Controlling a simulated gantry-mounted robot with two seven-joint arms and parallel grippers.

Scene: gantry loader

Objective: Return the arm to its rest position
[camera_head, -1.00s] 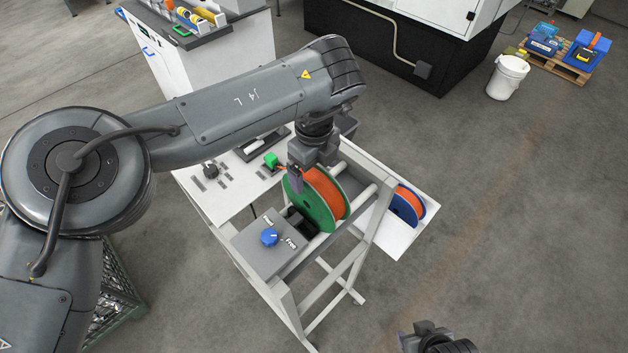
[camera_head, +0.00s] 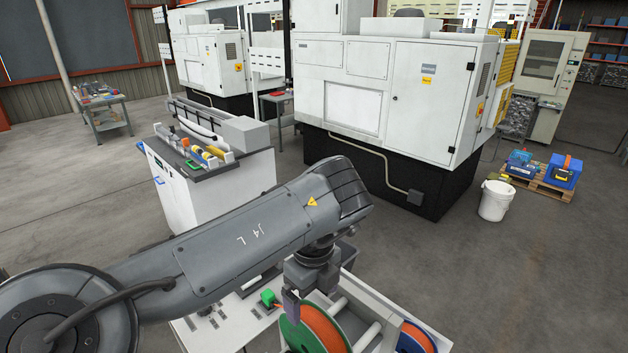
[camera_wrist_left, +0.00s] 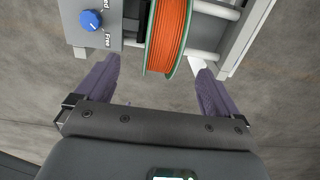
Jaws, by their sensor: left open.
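My left arm reaches in from the left in the head view, with its left gripper (camera_head: 291,306) pointing down beside the spool with a green flange and orange winding (camera_head: 322,328). In the left wrist view the gripper (camera_wrist_left: 158,66) is open, its two purple fingers apart and nothing held between them. The orange-wound spool (camera_wrist_left: 168,35) sits on the stand's rollers ahead of the fingertips, apart from them. The lower part of the spool is cut off in the head view. My right gripper is out of view.
A blue knob (camera_wrist_left: 91,20) marked "Free" is on the stand's grey box. A blue-flanged orange spool (camera_head: 417,338) lies to the right. A white cabinet (camera_head: 215,190) with tools stands behind the arm. A white bucket (camera_head: 495,200) and a pallet (camera_head: 540,187) are at right. Open floor lies between.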

